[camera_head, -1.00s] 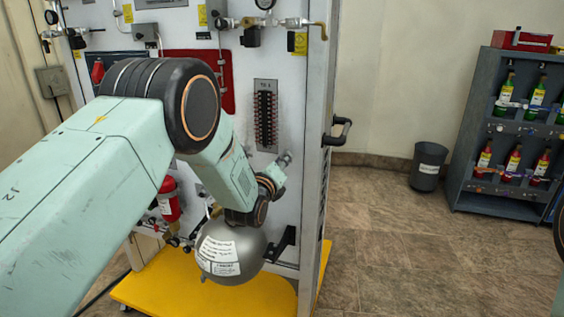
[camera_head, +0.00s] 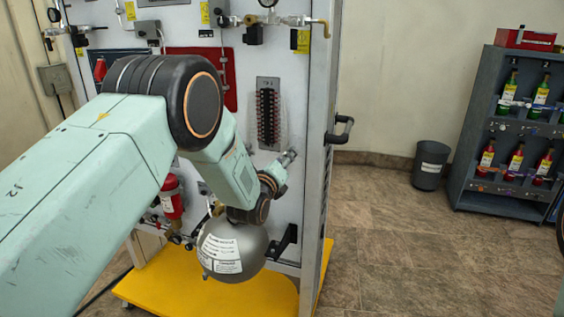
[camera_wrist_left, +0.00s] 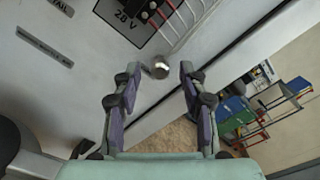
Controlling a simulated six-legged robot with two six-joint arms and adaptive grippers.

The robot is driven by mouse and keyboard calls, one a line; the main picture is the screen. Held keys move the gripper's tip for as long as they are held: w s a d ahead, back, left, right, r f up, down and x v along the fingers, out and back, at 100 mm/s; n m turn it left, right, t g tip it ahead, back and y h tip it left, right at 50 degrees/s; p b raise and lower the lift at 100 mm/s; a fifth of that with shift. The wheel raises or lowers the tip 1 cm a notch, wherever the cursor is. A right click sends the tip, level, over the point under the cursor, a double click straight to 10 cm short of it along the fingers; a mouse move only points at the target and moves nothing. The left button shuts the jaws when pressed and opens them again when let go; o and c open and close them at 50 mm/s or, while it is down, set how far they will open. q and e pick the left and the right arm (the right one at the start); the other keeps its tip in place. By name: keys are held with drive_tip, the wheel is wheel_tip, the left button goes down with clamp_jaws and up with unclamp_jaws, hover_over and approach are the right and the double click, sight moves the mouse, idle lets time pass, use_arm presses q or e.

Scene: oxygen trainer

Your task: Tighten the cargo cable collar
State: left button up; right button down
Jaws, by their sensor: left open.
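A short round metal piece, probably the collar (camera_wrist_left: 160,68), shows in the left wrist view against the pale panel, below a terminal block marked 28 V. My left gripper (camera_wrist_left: 160,75) is open, its two fingers apart on either side of the metal piece in that view. I see no finger touching it; the depth between them is hard to tell. In the head view my left arm reaches in front of the panel (camera_head: 225,30), and its wrist is low, just below the terminal block (camera_head: 268,112). My right gripper is not in view.
A grey sphere (camera_head: 232,255) with white labels sits just below my left wrist, over a yellow base (camera_head: 175,275). A red cylinder (camera_head: 171,200) is left of it. A black handle (camera_head: 340,130) juts from the panel's side. Bin (camera_head: 430,165) and bottle shelf (camera_head: 480,130) stand right; floor between is clear.

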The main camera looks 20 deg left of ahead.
use_arm(q)
drive_tip(key=s, duration=1.2)
drive_tip(key=shift+a, duration=0.2)
drive_tip(key=s+f+n+g, duration=0.9)
drive_tip(key=s+f+n, duration=0.6)
drive_tip(key=f+n, duration=0.45)
drive_tip(key=s+f+n+g, duration=0.3)
drive_tip(key=s, duration=0.6)
drive_tip(key=s+f+n+g, duration=0.2)
drive_tip(key=s+f+g, duration=0.1)
drive_tip(key=s, duration=0.7)
drive_tip(key=s+f+n+g, duration=0.3)
drive_tip(key=s+f, duration=0.1)
drive_tip(key=s, duration=0.6)
drive_tip(key=shift+a+f+n+y, duration=0.15)
drive_tip(key=shift+a+n+y, duration=0.15)
drive_tip(key=shift+a+n, duration=0.05)
